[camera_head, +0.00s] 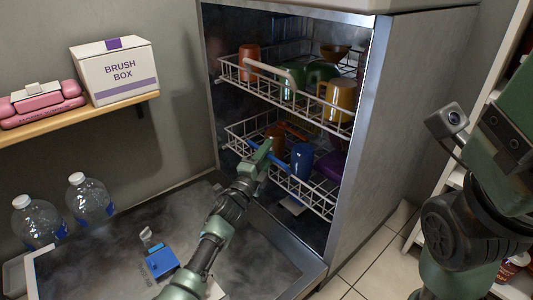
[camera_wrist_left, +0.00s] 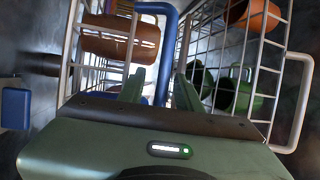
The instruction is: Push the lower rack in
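The lower rack (camera_head: 318,203) is a white wire basket in the open dishwasher (camera_head: 383,110), with its front near the opening. It holds an orange cup, a blue cup (camera_head: 301,162) and other dishes. A blue handle (camera_head: 236,142) runs along its front; a blue bar also shows in the left wrist view (camera_wrist_left: 167,55). My left gripper (camera_head: 266,152) is at the rack's front, by the handle. In the left wrist view its two green fingers (camera_wrist_left: 160,92) stand apart with the blue bar between or just beyond them; contact is unclear. My right arm is at the right edge, its fingers out of view.
The upper rack (camera_head: 262,83), with cups, sits above the lower one. The dishwasher door (camera_head: 100,265) lies open below my left arm, with a blue item (camera_head: 161,262) on it. Bottles (camera_head: 90,200) stand at left, under a shelf (camera_head: 75,118) with a brush box (camera_head: 117,72).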

